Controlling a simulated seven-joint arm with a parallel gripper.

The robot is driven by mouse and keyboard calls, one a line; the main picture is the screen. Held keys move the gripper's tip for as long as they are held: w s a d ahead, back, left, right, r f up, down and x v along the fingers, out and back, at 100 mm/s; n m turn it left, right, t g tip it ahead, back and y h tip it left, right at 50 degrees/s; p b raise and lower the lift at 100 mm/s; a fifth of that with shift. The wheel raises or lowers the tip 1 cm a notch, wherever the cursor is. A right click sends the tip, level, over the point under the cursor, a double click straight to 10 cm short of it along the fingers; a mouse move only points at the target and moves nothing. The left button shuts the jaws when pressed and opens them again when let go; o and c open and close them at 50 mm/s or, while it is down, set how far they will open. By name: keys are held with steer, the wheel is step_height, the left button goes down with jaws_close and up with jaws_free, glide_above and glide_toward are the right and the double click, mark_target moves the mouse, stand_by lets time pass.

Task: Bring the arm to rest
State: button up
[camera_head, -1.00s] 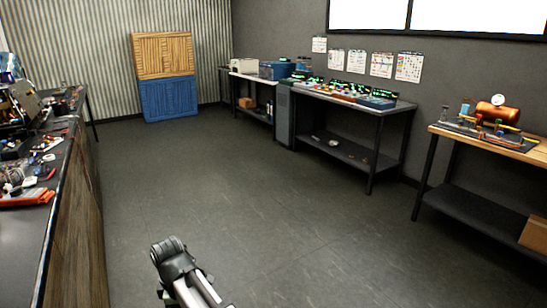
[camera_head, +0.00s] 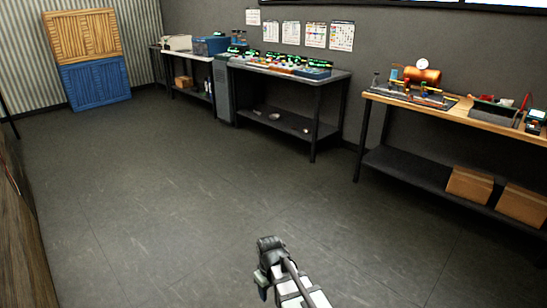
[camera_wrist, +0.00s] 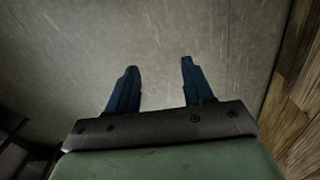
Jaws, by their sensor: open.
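My gripper (camera_wrist: 158,88) is open in the wrist view, with its two dark blue fingers apart and nothing between them. Bare grey floor shows beyond the fingertips. In the head view my arm shows at the bottom, right of centre, over open floor. The fingers cannot be made out in the head view.
A wooden workbench (camera_head: 472,118) with a copper boiler (camera_head: 418,76) stands at the right, cardboard boxes (camera_head: 470,184) on its lower shelf. Another bench (camera_head: 290,72) carries electronics at the back wall. Stacked crates (camera_head: 93,82) stand at back left. The middle floor is clear.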

steer(key=s+d+f+m, duration=0.2)
steer(key=d+f+m, duration=0.15)
steer(key=d, duration=0.55)
steer(key=s+d+f+m, duration=0.2)
steer(key=d+m, duration=0.2)
steer(key=d, duration=0.5)
steer(key=s+f+g, duration=0.3)
steer(key=s+f, duration=0.7)
steer(key=s, duration=0.4)
steer(key=s+f+g, duration=0.3)
steer(key=s+f, duration=0.7)
steer(key=s, duration=0.5)
steer(key=shift+f+g, duration=0.3)
steer(key=shift+f, duration=0.1)
steer(key=shift+d, duration=0.1)
